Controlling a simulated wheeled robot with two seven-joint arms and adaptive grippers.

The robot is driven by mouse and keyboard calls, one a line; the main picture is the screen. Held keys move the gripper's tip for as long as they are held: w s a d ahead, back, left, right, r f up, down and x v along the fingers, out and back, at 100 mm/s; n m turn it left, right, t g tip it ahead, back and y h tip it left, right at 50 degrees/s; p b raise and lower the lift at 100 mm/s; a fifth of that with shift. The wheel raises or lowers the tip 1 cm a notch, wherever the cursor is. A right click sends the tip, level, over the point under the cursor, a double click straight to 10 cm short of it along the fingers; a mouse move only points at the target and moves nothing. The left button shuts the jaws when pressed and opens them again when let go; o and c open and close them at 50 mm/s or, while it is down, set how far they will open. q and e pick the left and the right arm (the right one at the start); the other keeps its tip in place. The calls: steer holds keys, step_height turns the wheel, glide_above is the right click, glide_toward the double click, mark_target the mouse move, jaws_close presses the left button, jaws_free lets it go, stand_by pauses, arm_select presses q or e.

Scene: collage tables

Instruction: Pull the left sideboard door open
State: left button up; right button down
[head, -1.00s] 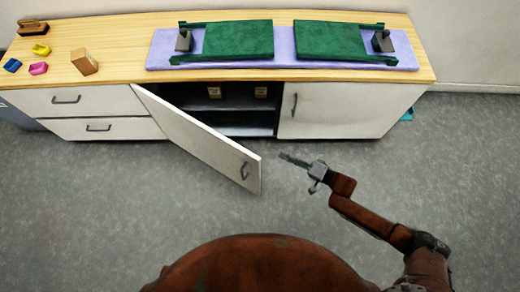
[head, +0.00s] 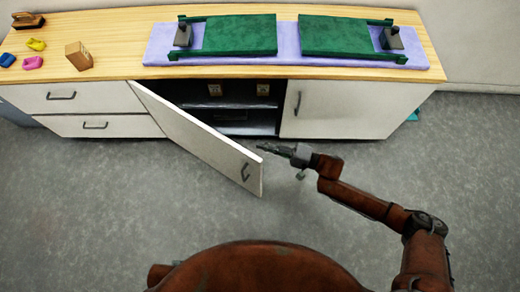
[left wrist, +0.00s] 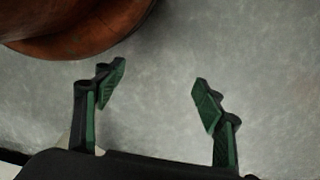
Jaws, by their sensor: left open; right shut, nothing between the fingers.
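The left sideboard door (head: 192,132) is white and stands partly open, swung out from its hinge at the left of the opening. Its dark handle (head: 245,172) is near the free edge. The sideboard (head: 360,109) is white with a wooden top. My right gripper (head: 262,148) is shut and empty, its tips close to the upper free corner of the door; I cannot tell whether they touch. My left gripper is outside the head view. In the left wrist view my left gripper (left wrist: 158,95) is open and empty above the grey floor.
The right door (head: 350,110) is closed. Two drawers (head: 70,108) are shut at the left. Small boxes (head: 215,90) stand on a shelf inside the opening. A purple mat (head: 288,48) with green boards lies on top. The floor (head: 100,200) in front is clear.

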arm_select(q)
steer(key=shift+d+r, duration=0.1)
steer(key=shift+r, duration=0.85)
arm_select(e)
steer(key=shift+s+a, duration=0.35)
steer(key=shift+s, duration=0.3)
steer(key=shift+s+a, duration=0.35)
steer(key=shift+s, duration=0.3)
